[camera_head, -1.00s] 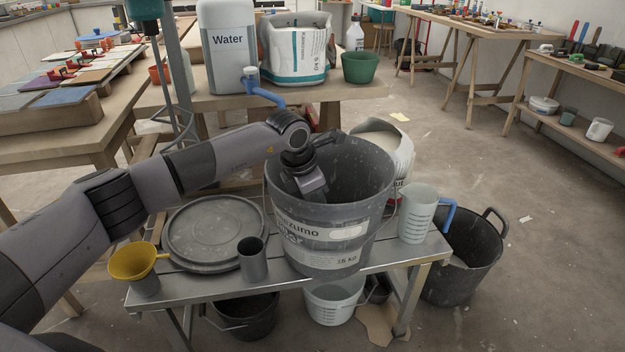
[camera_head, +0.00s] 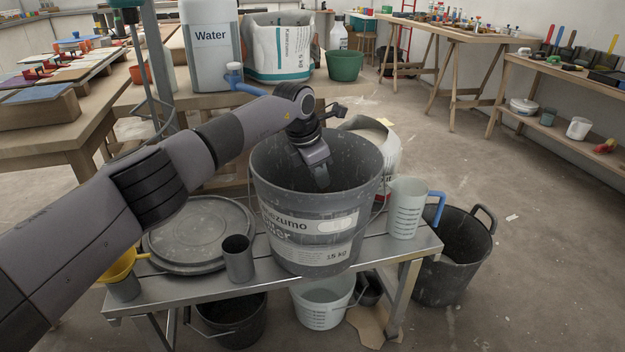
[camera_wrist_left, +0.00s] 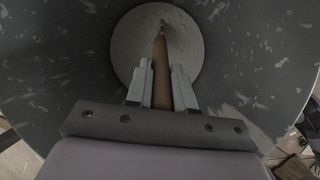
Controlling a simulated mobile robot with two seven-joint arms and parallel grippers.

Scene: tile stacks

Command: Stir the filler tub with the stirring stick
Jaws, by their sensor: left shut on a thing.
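The filler tub (camera_head: 320,240) is a large dark grey bucket with a printed label, standing upright on the metal bench. My left gripper (camera_head: 323,182) reaches down into its mouth from above. In the left wrist view my left gripper (camera_wrist_left: 161,85) is shut on the stirring stick (camera_wrist_left: 160,70), a brown wooden rod. The stick points down towards the pale round area (camera_wrist_left: 135,45) at the bottom of the tub, and its far end meets that area. In the head view the tub wall and the gripper hide the stick. My right gripper is not in view.
On the bench (camera_head: 385,252) stand a round grey lid (camera_head: 200,235), a dark cup (camera_head: 238,260), a yellow funnel (camera_head: 118,266) and a clear measuring jug (camera_head: 405,207). An open white bag (camera_head: 385,150) is behind the tub. A black bucket (camera_head: 455,260) stands right on the floor.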

